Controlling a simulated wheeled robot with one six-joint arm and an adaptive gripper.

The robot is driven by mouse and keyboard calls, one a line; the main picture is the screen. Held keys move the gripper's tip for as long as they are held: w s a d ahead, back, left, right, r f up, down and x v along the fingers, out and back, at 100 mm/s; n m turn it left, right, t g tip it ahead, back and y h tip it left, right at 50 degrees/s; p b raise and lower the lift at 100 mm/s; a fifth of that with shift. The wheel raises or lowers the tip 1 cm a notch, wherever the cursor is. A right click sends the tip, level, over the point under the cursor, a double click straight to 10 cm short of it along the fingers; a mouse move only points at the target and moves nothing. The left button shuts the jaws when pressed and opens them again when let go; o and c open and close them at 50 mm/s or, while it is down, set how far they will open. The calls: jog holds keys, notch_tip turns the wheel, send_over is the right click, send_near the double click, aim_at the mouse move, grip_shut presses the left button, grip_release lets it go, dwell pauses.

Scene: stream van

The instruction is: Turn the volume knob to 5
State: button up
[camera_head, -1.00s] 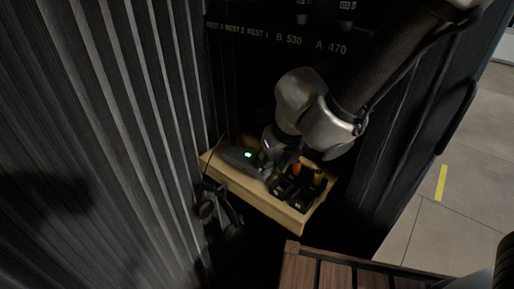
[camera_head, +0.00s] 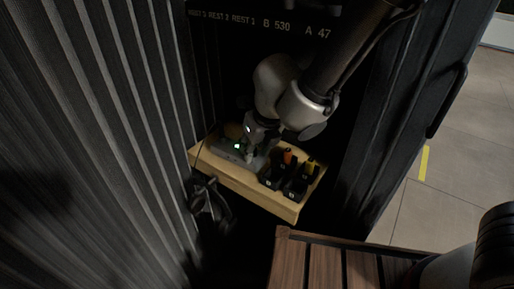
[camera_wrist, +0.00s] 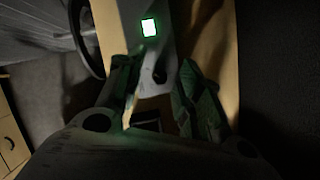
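A grey device (camera_head: 225,152) with a small lit green screen (camera_head: 237,146) sits on the wooden shelf. In the wrist view the screen (camera_wrist: 149,27) glows on the device's grey top (camera_wrist: 172,14). My gripper (camera_head: 252,156) is low over the device's right part. In the wrist view its two fingers (camera_wrist: 160,88) are spread apart, below the screen. A small grey rounded part shows dimly between them; I cannot tell for sure that it is the volume knob. The knob's setting and the number on the screen are not readable.
Black holders (camera_head: 283,180) with an orange-topped item (camera_head: 288,156) and a yellow-topped item (camera_head: 310,164) stand right of my gripper on the wooden shelf (camera_head: 240,182). Headphones (camera_head: 207,198) hang at its left front. A ribbed dark wall (camera_head: 110,130) closes the left side.

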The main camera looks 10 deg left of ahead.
jog(key=shift+c, duration=0.3)
grip_shut()
jog(key=shift+m, duration=0.3)
